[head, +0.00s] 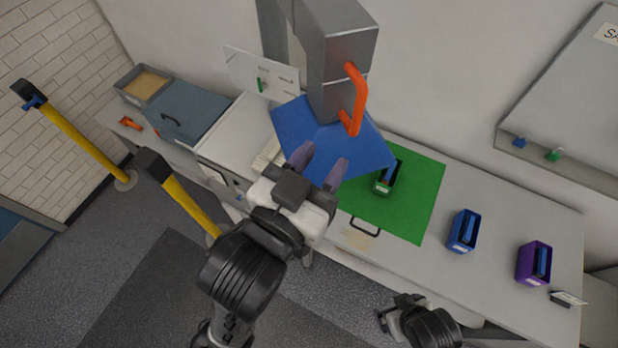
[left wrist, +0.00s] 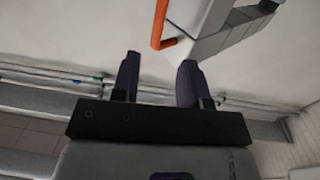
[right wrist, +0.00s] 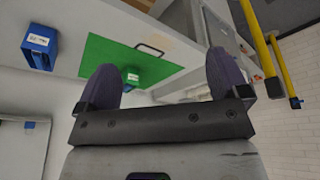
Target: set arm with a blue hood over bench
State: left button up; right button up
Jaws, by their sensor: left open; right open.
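The arm with the blue hood (head: 318,140) hangs from the wall over the bench (head: 480,195). Its grey column (head: 345,45) carries an orange handle (head: 353,100); the flat blue hood is tilted and covers part of a green mat (head: 415,200). My left gripper (head: 320,165) is open and empty, in front of the hood in the head view. In the left wrist view the orange handle (left wrist: 160,22) is beyond the fingertips, apart from them. My right gripper (head: 392,308) is low by the bench's front edge; its open, empty fingers show in the right wrist view (right wrist: 165,85).
A green box (head: 385,180) stands on the mat; a blue box (head: 464,230) and a purple box (head: 533,262) stand to the right. A blue-grey case (head: 180,115) is at the left. Yellow posts (head: 85,145) stand before the bench.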

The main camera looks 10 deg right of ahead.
pick_arm(q)
jog(key=p+v, duration=0.3)
dwell(0.5)
